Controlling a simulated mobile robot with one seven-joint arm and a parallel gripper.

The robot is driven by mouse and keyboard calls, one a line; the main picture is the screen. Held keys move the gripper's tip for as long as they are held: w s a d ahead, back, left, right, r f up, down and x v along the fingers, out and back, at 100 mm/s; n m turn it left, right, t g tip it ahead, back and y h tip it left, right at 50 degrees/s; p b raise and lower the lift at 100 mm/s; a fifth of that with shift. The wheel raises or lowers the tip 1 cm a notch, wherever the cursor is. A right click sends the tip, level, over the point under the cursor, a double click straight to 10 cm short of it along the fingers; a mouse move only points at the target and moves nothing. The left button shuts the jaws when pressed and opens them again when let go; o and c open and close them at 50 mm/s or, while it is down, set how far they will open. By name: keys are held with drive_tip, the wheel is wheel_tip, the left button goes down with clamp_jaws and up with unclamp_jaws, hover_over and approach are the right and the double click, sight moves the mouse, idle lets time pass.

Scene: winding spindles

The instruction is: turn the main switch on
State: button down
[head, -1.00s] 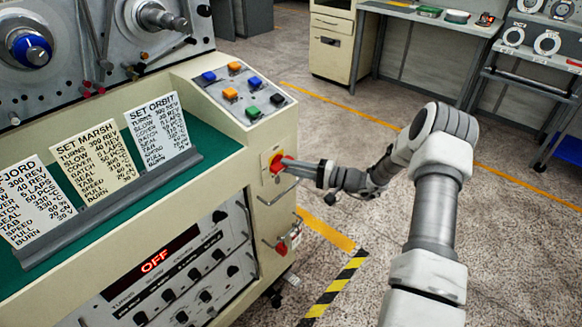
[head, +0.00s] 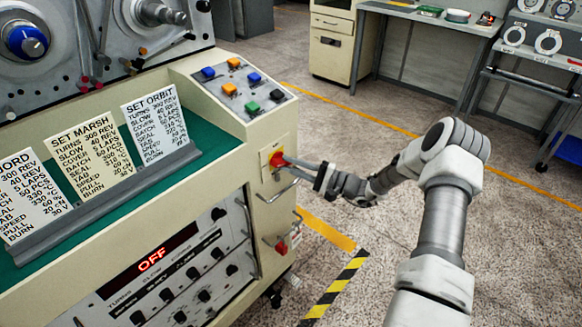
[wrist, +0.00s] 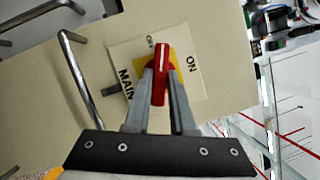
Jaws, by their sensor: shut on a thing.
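The main switch has a red handle (head: 277,158) on a yellow plate at the right end of the cream machine. In the wrist view the red handle (wrist: 161,75) has a white line pointing up at the label that looks like OFF; the ON label (wrist: 191,64) is to its right. My gripper (head: 289,162) reaches the switch from the right. In the wrist view its two grey fingers (wrist: 161,84) are closed on either side of the handle. The machine's display (head: 152,260) reads OFF in red.
A metal bar handle (wrist: 78,75) stands out close beside the switch plate. A panel of coloured buttons (head: 240,88) is above the switch. A lower red part (head: 282,247) sits below it. Open floor lies to the right, with a bench (head: 425,14) at the back.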

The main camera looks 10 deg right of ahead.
drive_tip(key=m+t, duration=0.1)
drive_tip(key=m, duration=0.3)
drive_tip(key=m+t, duration=0.2)
drive_tip(key=m, duration=0.2)
drive_tip(key=shift+s+a+f+p, duration=0.1)
drive_tip(key=shift+f+p, duration=0.05)
drive_tip(key=shift+p, duration=0.2)
drive_tip(key=m+t+h+p, duration=0.1)
drive_tip(key=m+t, duration=0.1)
drive_tip(key=m, duration=0.3)
drive_tip(key=shift+s+a, duration=0.1)
drive_tip(key=shift+a+f+m+t+h+p, duration=0.1)
drive_tip(key=shift+m+t+h+p, duration=0.45)
drive_tip(key=shift+m, duration=0.6)
drive_tip(key=shift+a+m+t+h+p, duration=0.1)
drive_tip(key=shift+m+t+h+p, duration=0.45)
drive_tip(key=shift+m, duration=1)
drive_tip(key=c, duration=0.8)
unclamp_jaws()
drive_tip(key=shift+o, duration=0.2)
drive_tip(key=shift+s+d, duration=0.1)
drive_tip(key=v, duration=1.7)
drive_tip(key=shift+s, duration=0.25)
drive_tip(key=shift+f, duration=0.1)
